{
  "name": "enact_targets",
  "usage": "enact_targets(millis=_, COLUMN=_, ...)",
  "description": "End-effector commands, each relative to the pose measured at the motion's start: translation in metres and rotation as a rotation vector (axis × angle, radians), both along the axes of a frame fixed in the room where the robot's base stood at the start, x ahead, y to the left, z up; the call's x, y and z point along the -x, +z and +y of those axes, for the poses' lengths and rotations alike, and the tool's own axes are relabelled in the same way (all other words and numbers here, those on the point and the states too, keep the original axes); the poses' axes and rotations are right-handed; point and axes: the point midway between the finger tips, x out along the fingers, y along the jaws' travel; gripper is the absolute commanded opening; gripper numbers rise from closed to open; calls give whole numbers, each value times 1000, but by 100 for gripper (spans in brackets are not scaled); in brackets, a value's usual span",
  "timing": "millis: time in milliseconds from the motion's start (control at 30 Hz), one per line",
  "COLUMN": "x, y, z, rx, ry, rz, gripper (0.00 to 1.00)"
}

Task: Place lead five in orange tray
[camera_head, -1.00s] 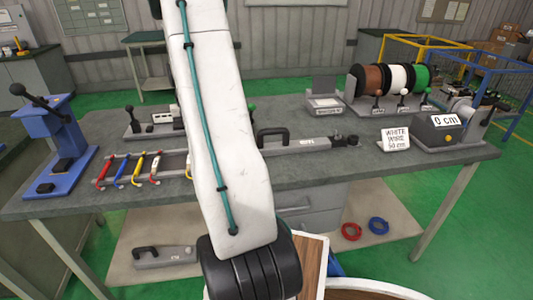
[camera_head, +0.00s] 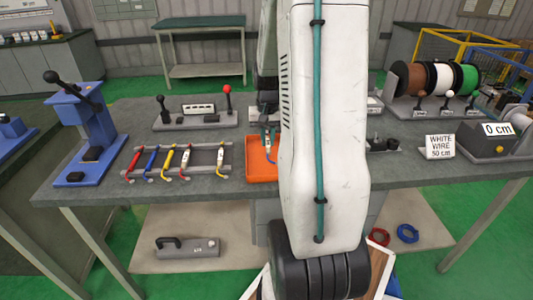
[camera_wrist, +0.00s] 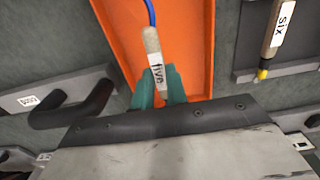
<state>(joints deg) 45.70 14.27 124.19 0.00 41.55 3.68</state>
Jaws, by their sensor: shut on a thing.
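Lead five (camera_wrist: 154,62), a pale sleeve labelled "five" with a blue wire, is held between the green fingers of my gripper (camera_wrist: 160,82). In the wrist view it overlaps the orange tray (camera_wrist: 196,40). In the head view my gripper (camera_head: 268,124) is over the orange tray (camera_head: 262,172) on the bench, and lead five (camera_head: 267,142) hangs over it with its blue wire down. My arm hides the tray's right side. Whether the lead touches the tray floor is unclear.
A rack (camera_head: 190,172) with several coloured leads stands left of the tray. A lead labelled "six" (camera_wrist: 279,28) lies to the right in the wrist view. A black handle (camera_wrist: 80,108) is to the left. A blue press (camera_head: 88,135) stands at the bench's left end.

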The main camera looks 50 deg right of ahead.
Motion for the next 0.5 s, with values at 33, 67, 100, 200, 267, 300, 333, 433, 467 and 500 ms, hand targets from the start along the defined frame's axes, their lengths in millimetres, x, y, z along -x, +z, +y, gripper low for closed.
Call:
enact_targets(millis=33, x=4, y=0, z=9, rx=1, ry=1, rz=-1, gripper=0)
enact_targets(millis=67, x=6, y=-1, z=14, rx=1, ry=1, rz=-1, gripper=0)
enact_targets(millis=100, x=8, y=-2, z=19, rx=0, ry=1, rz=0, gripper=0)
enact_targets(millis=200, x=11, y=-2, z=26, rx=1, ry=0, rz=-1, gripper=0)
enact_targets(millis=267, x=12, y=-4, z=27, rx=0, ry=-1, rz=0, gripper=0)
enact_targets(millis=300, x=13, y=-6, z=27, rx=0, ry=-2, rz=0, gripper=0)
enact_targets(millis=333, x=13, y=-9, z=27, rx=-1, ry=-2, rz=1, gripper=0)
enact_targets(millis=433, x=13, y=-23, z=27, rx=-2, ry=-2, rz=2, gripper=0)
enact_targets(millis=467, x=13, y=-28, z=27, rx=-3, ry=-2, rz=3, gripper=0)
enact_targets(millis=500, x=13, y=-33, z=27, rx=-3, ry=-2, rz=3, gripper=0)
